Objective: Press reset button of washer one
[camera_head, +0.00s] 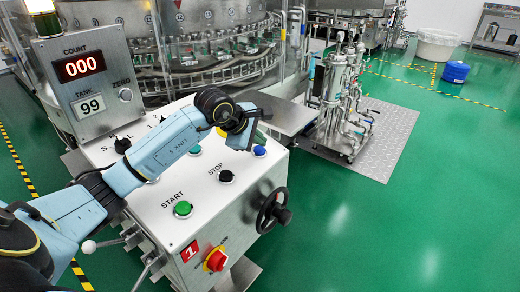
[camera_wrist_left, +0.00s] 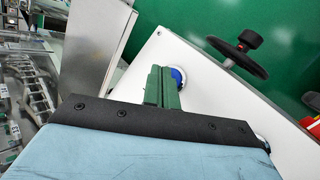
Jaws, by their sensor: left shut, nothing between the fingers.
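The washer control panel (camera_head: 235,185) is a white sloped box with a red "1" plate (camera_head: 190,251) on its front. A blue button (camera_head: 259,151) sits near its far right edge; no label for it is readable. My left gripper (camera_head: 259,138) is shut and empty, over the far part of the panel. In the left wrist view, its green fingers (camera_wrist_left: 162,74) overlap the blue button (camera_wrist_left: 179,77), partly hiding it. I cannot tell whether they touch it. My right gripper is not in view.
The green START button (camera_head: 183,208), black STOP button (camera_head: 226,176) and red knob (camera_head: 216,259) are on the panel box. A black handwheel (camera_head: 272,211) sticks out on the right. The counter box (camera_head: 86,82) stands at left. Green floor is clear at right.

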